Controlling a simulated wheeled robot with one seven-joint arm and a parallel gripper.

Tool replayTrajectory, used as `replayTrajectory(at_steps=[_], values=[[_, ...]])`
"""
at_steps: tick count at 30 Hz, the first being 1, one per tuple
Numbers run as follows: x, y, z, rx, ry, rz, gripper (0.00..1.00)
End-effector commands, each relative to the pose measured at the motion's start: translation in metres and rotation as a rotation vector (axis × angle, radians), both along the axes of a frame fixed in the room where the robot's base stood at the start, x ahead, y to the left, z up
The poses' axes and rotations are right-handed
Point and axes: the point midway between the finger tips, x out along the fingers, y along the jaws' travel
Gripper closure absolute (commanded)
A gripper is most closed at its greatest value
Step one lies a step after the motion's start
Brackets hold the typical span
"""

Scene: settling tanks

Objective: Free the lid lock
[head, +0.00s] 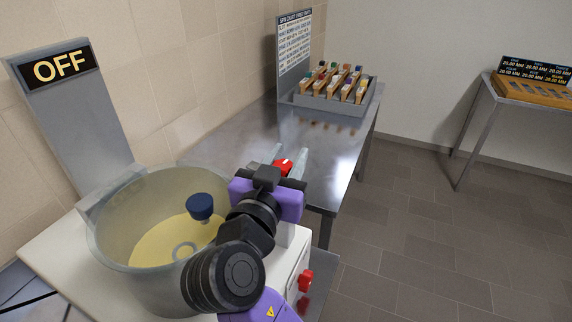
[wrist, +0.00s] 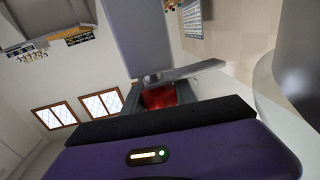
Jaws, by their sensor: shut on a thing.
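My gripper (head: 290,158) is beyond the right side of the clear round tank (head: 110,235), its grey fingers pointing away from me. It is shut on a small red piece (head: 283,165). In the wrist view the red piece (wrist: 159,97) shows between the fingers, partly hidden by them. I cannot tell whether the red piece is attached to anything. A red knob (head: 306,281) is on the right face of the white housing (head: 286,262). The tank has a pale yellow inside with a dark blue knob (head: 200,206) above it. Which part is the lid lock is unclear.
An "OFF" sign (head: 62,68) stands on a grey panel behind the tank. A steel table (head: 240,142) lies beyond, with a grey rack (head: 340,103) of several coloured-top pieces and a text board (head: 294,45). A side table (head: 500,95) is at right. The tiled floor between is clear.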

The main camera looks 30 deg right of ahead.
Motion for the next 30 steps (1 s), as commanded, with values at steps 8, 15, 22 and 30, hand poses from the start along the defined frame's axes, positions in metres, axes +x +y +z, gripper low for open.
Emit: replayTrajectory(at_steps=[8,15,22,30], values=[[0.000,0.000,0.001,0.001,-0.001,-0.008,1.00],[0.000,0.000,0.001,0.002,-0.001,-0.008,0.45],[-0.001,0.000,0.000,0.002,-0.001,-0.007,0.45],[-0.020,0.025,-0.002,0.003,-0.002,-0.002,0.45]])
